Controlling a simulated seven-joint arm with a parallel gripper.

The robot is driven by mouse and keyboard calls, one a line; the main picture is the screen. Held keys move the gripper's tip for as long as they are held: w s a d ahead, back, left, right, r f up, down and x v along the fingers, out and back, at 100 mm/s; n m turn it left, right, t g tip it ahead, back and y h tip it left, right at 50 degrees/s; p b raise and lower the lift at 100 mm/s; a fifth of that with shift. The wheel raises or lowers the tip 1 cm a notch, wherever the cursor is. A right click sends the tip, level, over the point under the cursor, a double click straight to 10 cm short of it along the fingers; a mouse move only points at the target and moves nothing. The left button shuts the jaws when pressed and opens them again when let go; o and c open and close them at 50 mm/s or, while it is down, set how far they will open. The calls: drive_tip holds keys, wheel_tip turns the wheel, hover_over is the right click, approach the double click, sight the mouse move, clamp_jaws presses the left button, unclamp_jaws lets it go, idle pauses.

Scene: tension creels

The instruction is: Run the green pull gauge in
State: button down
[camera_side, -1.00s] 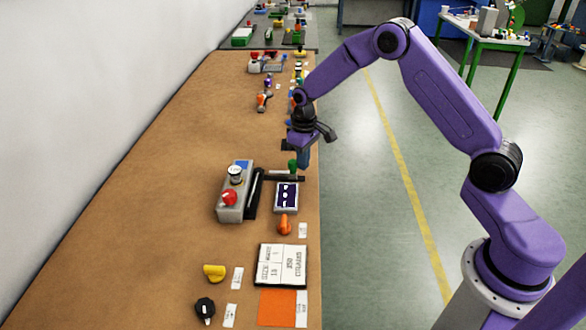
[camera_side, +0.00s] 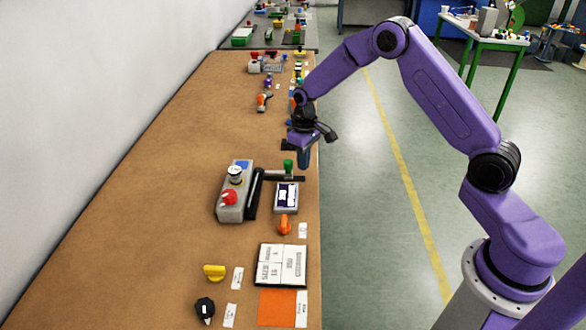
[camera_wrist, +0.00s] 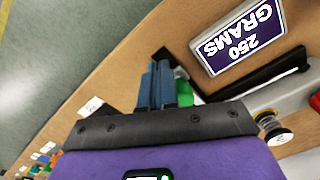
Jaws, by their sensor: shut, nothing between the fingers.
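The green pull gauge's knob (camera_side: 288,163) stands at a dark bar (camera_side: 285,177) beside the grey box, near the table's right edge. My gripper (camera_side: 303,160) is shut and empty, with its blue fingers pointing down just right of the green knob. In the wrist view the closed fingers (camera_wrist: 157,83) partly hide the green knob (camera_wrist: 183,92) next to them. I cannot tell whether they touch. A small display (camera_side: 286,196) in front of the knob reads "250 GRAMS" in the wrist view (camera_wrist: 240,38).
A grey box (camera_side: 234,195) with a red button (camera_side: 229,198) and a black lever bar (camera_side: 254,194) stands left of the display. An orange knob (camera_side: 284,225), yellow knob (camera_side: 214,272), black knob (camera_side: 205,308) and printed board (camera_side: 281,265) lie nearer. The table's left side is clear.

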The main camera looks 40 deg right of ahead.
wheel_tip(320, 180, up, 7)
idle(1.0)
drive_tip(key=shift+d, duration=0.1)
drive_tip(key=s+a+r+n, duration=0.2)
drive_tip(key=s+a+r, duration=0.25)
drive_tip(key=s, duration=0.45)
drive_tip(key=s+a+r+n, duration=0.3)
drive_tip(key=s+a, duration=0.3)
drive_tip(key=s, duration=0.3)
drive_tip(key=s+d+n, duration=0.3)
drive_tip(key=s+n, duration=0.1)
drive_tip(key=s, duration=1.6)
drive_tip(key=shift+s+d+r+n, duration=0.15)
drive_tip(key=shift+s+r+n, duration=0.1)
drive_tip(key=shift+r+n, duration=0.05)
